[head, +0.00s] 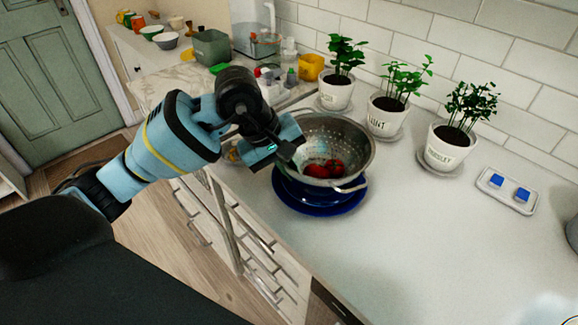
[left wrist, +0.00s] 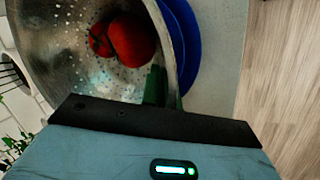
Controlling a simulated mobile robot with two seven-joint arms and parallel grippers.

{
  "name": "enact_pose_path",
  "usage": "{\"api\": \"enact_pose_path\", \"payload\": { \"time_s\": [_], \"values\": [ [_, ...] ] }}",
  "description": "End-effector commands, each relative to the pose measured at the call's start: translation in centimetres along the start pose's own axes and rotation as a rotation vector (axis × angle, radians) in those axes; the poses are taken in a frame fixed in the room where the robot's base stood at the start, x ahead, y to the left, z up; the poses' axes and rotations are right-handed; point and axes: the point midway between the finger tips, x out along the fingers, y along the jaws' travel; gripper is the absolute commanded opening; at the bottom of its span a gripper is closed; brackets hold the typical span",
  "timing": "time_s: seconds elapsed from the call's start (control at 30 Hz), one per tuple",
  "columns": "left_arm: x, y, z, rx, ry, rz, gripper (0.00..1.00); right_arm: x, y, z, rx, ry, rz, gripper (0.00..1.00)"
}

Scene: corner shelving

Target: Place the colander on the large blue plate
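The metal colander (head: 349,149) has small holes and holds red tomatoes (head: 324,169). It is over the large blue plate (head: 322,209) near the counter's front edge; I cannot tell whether it touches. Dark blue ware shows between them. My left gripper (head: 290,150) is at the colander's left rim. In the left wrist view a green finger (left wrist: 155,84) lies inside the colander wall (left wrist: 60,60), and the rim runs into the gripper, which looks shut on it. My right gripper is not in view.
Several potted herbs (head: 447,149) stand along the tiled wall behind the colander. A small tray with blue-topped items (head: 507,190) lies at right. The counter right of the plate is clear.

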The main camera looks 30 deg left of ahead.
Motion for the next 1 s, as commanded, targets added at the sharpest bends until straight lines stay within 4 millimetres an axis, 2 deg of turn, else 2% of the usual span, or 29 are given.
{"api": "enact_pose_path", "payload": {
  "time_s": [0.03, 0.23, 0.57, 0.77, 1.0],
  "values": [
    [0.2, -0.1, 0.0, 0.0, 0.0, 0.001, 0.0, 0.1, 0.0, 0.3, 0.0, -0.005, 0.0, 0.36],
    [0.2, -0.1, 0.0, 0.0, -0.001, -0.001, 0.24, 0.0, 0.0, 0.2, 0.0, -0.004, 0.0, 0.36],
    [-0.2, 0.1, 0.0, 0.0, 0.0, 0.0, 0.24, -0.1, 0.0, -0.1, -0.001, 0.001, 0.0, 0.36],
    [-2.6, 0.1, -0.1, 0.001, 0.004, 0.001, 0.24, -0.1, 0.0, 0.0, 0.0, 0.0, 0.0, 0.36],
    [-7.5, 0.1, -0.1, 0.001, 0.004, 0.001, 0.24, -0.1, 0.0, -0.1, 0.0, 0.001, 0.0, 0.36]
  ]
}}
